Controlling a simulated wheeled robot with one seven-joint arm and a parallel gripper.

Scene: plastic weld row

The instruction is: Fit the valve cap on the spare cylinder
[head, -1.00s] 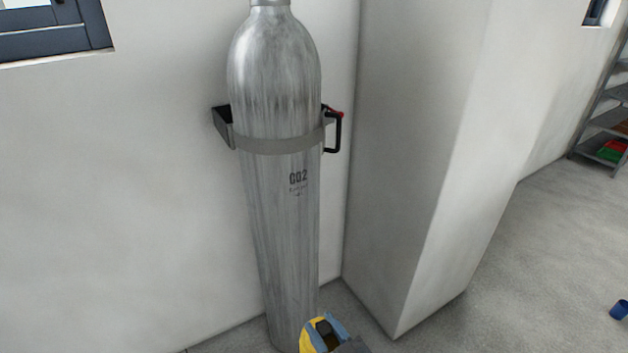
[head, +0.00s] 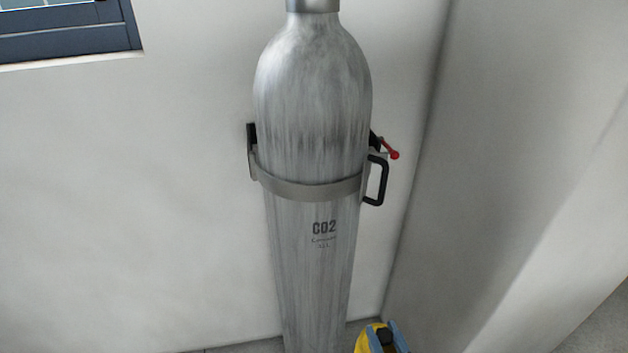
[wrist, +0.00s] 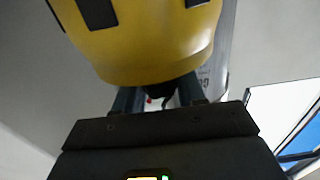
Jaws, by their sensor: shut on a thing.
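The spare cylinder (head: 313,110) is a tall silver bottle marked CO2. It stands upright against the wall, and its neck (head: 314,5) is cut off by the top edge of the head view. The valve cap is a yellow piece with dark slots; it fills the top of the wrist view (wrist: 145,45) and shows at the bottom of the head view (head: 366,341). My gripper (head: 385,338) is shut on the cap, low in front of the cylinder and right of its lower body. Part of the cylinder (wrist: 218,65) shows behind the cap in the wrist view.
A grey strap bracket (head: 312,190) holds the cylinder to the wall, with a black handle (head: 383,180) and a red-tipped lever (head: 391,153) on its right. A white pillar (head: 500,170) stands close on the right. A dark-framed window (head: 75,35) is at upper left.

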